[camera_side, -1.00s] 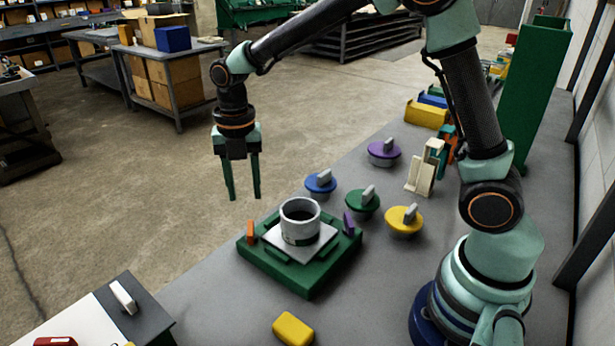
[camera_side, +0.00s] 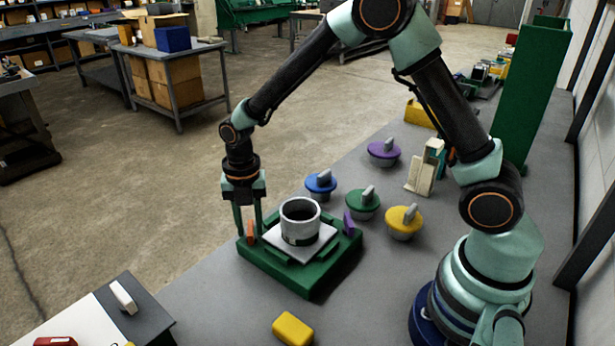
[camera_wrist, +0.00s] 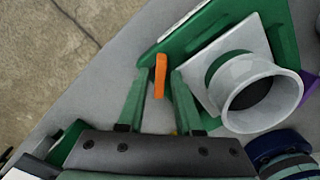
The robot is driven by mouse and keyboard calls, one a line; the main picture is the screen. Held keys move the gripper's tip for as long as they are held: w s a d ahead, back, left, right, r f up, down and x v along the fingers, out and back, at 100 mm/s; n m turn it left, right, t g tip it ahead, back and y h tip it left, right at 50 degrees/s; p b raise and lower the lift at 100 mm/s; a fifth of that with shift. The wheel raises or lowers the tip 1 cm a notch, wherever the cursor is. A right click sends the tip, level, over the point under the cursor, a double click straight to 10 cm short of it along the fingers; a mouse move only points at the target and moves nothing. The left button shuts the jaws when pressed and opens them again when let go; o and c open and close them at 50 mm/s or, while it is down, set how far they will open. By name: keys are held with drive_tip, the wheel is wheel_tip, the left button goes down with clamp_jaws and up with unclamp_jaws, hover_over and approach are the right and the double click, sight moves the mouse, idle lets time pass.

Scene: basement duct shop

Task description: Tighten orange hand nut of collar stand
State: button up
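The collar stand (camera_side: 290,280) is a green block on the bench, with a pale plate and a grey ring collar (camera_side: 299,222) on top. Its orange hand nut (camera_side: 250,231) stands upright at the left edge; a purple one (camera_side: 348,222) is at the right edge. My gripper (camera_side: 249,236) points down at the left edge, with its green fingers on either side of the orange nut. In the wrist view the orange nut (camera_wrist: 160,76) shows between the fingertips (camera_wrist: 160,84) with gaps beside it. The gripper is open; contact with the nut is not visible.
Blue (camera_side: 320,184), green (camera_side: 362,203), yellow (camera_side: 403,221) and purple (camera_side: 383,152) knobbed lids stand right of and behind the stand. A yellow block (camera_side: 293,329) lies in front. A tall green bin (camera_side: 532,95) stands at the right. The bench's left edge is close to the stand.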

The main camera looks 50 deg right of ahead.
clamp_jaws()
drive_tip(key=shift+m, duration=0.3)
drive_tip(key=m, duration=1.2)
drive_tip(key=shift+m, duration=0.3)
drive_tip(key=m, duration=0.4)
drive_tip(key=shift+r+m, duration=0.1)
drive_tip(key=shift+m, duration=0.2)
